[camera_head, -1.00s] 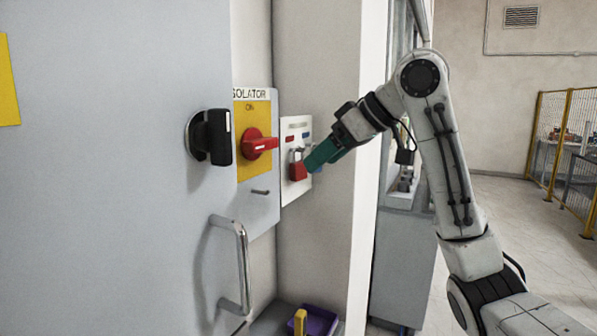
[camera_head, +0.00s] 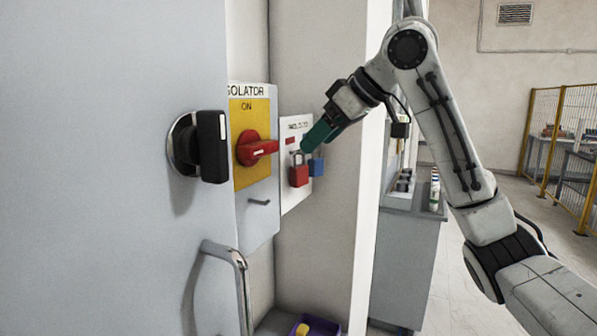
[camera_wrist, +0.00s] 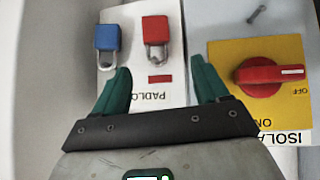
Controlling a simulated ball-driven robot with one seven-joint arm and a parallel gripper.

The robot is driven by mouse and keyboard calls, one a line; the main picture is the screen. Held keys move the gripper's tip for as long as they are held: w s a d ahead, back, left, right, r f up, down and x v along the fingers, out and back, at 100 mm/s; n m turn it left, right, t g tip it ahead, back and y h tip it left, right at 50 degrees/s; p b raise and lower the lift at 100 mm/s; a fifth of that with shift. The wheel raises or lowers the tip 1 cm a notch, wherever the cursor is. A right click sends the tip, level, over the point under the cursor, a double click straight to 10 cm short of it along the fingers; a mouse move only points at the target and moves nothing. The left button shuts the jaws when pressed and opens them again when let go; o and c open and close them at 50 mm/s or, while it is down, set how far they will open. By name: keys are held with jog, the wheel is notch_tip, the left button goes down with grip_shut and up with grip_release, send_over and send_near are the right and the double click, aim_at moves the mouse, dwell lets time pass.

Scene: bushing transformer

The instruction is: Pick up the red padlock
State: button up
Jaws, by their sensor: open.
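The red padlock (camera_head: 299,171) hangs by its shackle on a white padlock board (camera_head: 291,198) beside the isolator switch. In the wrist view the red padlock (camera_wrist: 155,30) shows upside down, ahead of my fingers and between their lines. My gripper (camera_head: 310,146) has green fingers and is just above and right of the red padlock in the head view. In the wrist view my gripper (camera_wrist: 162,82) is open and empty, with the fingers spread apart. The fingers appear short of the red padlock's body.
A blue padlock (camera_head: 317,164) hangs close beside the red one. A yellow isolator plate with a red rotary handle (camera_head: 256,147) is on the other side. A black knob (camera_head: 203,146) and a door handle (camera_head: 238,275) stick out at left. A purple bin (camera_head: 313,325) is below.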

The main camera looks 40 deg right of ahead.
aim_at(301, 152)
jog(key=p+x, duration=0.1)
jog(key=x, duration=0.5)
jog(key=shift+w+d+f+p, duration=0.2)
jog(key=shift+d+f+p, duration=0.1)
jog(key=shift+p, duration=0.1)
jog(key=shift+c, duration=0.3)
jog(key=c, duration=1.1)
jog(key=shift+r, duration=0.1)
jog(key=shift+r+p, duration=0.75)
jog(key=shift+p, duration=0.1)
jog(key=s+d+p, duration=0.1)
jog(key=s, duration=0.9)
jog(key=s+d+p, duration=0.2)
jog(key=s, duration=0.9)
jog(key=s+d+p, duration=0.1)
jog(key=s+d, duration=0.1)
jog(key=s, duration=0.8)
jog(key=shift+s+d, duration=0.1)
jog(key=shift+s, duration=0.1)
jog(key=shift+c, duration=0.8)
jog(key=shift+s+r, duration=0.1)
jog(key=shift+r, duration=0.35)
jog(key=shift+r, duration=0.1)
